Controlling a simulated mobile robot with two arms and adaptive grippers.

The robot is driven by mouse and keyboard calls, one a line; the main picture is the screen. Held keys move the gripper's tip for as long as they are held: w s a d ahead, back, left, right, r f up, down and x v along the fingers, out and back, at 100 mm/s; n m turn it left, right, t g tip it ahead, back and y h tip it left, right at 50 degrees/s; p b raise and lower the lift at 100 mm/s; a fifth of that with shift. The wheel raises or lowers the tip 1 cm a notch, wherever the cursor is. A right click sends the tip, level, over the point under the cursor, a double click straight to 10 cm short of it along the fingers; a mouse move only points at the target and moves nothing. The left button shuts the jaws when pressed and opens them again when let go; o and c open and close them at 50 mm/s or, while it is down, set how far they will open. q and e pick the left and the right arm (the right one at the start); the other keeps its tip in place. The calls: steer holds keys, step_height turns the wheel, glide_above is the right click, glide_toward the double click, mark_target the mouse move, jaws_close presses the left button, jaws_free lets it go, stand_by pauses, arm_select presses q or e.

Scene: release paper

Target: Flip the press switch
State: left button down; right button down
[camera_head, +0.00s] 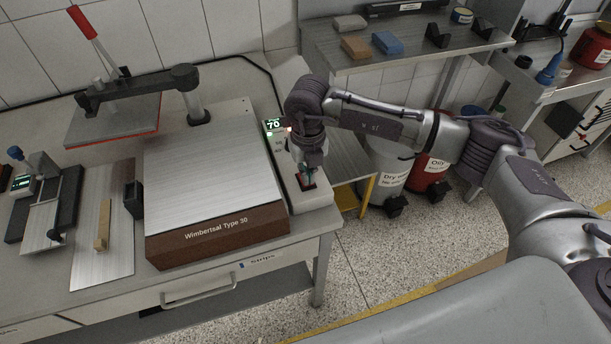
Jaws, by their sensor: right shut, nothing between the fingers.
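The press (210,170) stands on the bench, with a metal plate on a brown base marked "Wimbertsal Type 30". Its control strip (310,201) runs along the right side, with a green display (274,124) reading 70. A switch in a small red-edged recess (308,186) sits near the front of the strip. My right gripper (307,177) points down at this recess, its fingers shut and empty. The gripper and wrist cover most of the switch, so its position and any contact are hard to tell. My left gripper is not in view.
A raised press head (112,118) with a red-tipped lever (82,22) is at the back left. A metal board (103,225) and a small device (40,200) lie left of the press. A shelf (400,45) holds blocks behind my right arm. Bins stand below.

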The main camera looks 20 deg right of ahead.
steer(key=shift+s+f, duration=0.1)
steer(key=shift+f, duration=0.2)
steer(key=shift+r, duration=0.15)
steer(key=shift+r+p, duration=0.45)
steer(key=shift+r, duration=0.5)
steer(key=shift+r+p, duration=1.3)
steer(key=shift+r, duration=1.15)
